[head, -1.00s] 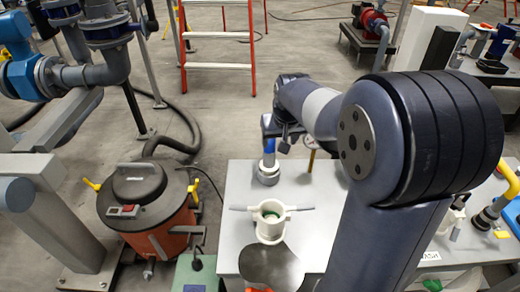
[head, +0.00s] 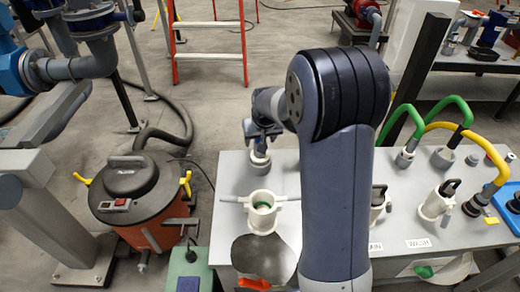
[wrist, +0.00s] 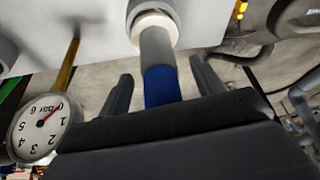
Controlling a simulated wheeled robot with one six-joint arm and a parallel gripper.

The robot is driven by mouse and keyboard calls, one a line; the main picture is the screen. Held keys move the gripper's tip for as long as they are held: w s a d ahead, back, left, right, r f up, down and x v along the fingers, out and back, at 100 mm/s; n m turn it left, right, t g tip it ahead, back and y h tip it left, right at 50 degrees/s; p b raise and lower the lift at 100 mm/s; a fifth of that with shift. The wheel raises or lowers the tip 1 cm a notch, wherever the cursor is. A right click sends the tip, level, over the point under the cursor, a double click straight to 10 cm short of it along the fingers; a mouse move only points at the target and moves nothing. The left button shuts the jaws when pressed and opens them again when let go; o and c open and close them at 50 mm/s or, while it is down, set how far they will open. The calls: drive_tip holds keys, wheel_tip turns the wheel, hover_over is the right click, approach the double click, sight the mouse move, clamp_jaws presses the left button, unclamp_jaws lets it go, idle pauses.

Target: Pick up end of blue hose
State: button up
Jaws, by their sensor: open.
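The blue hose end is a blue length (wrist: 161,86) with a grey sleeve (wrist: 157,44), standing in a round white socket (wrist: 154,25) in the wrist view. In the head view its grey part (head: 261,149) shows below my gripper, in a socket (head: 260,163) at the back left of the grey table. My gripper (head: 262,132) is over it there. In the wrist view my gripper (wrist: 163,90) is open, one dark finger on each side of the blue part, with visible gaps. The fingers do not appear to touch it. Its upper part is hidden by my gripper body.
A pressure gauge (wrist: 38,127) is close beside my gripper in the wrist view. A white fitting with side handles (head: 262,210) stands nearer on the table (head: 233,180). An orange-black vacuum (head: 140,200) stands left of the table.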

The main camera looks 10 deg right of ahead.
drive_tip(key=shift+w+f, duration=0.2)
drive_tip(key=shift+f, duration=0.25)
drive_tip(key=shift+c, duration=0.5)
clamp_jaws()
